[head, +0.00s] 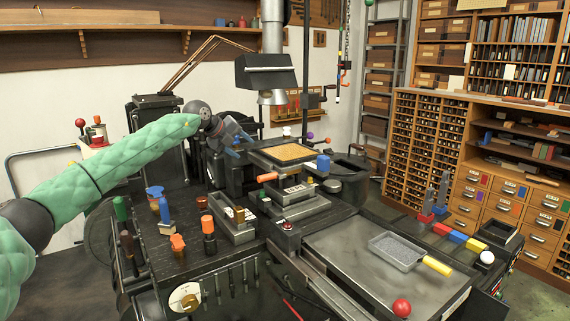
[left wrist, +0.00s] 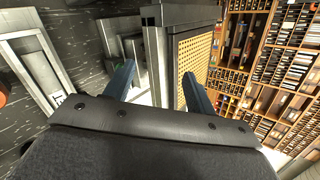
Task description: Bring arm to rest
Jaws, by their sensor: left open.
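My left arm, in a green padded sleeve, reaches in from the left in the head view. Its gripper (head: 236,138) is over the back of the black machine bench, left of the tray with the tan perforated top (head: 290,152). In the left wrist view the two blue fingers of the gripper (left wrist: 156,82) are spread apart with nothing held between them. The tan perforated panel (left wrist: 194,66) shows behind and between the fingers there. My right gripper is in neither view.
Orange-handled tools (head: 208,226) and a blue-handled tool (head: 165,210) stand on the bench below the arm. A metal hood (head: 265,72) hangs behind the gripper. Wooden shelving (head: 500,150) lines the right.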

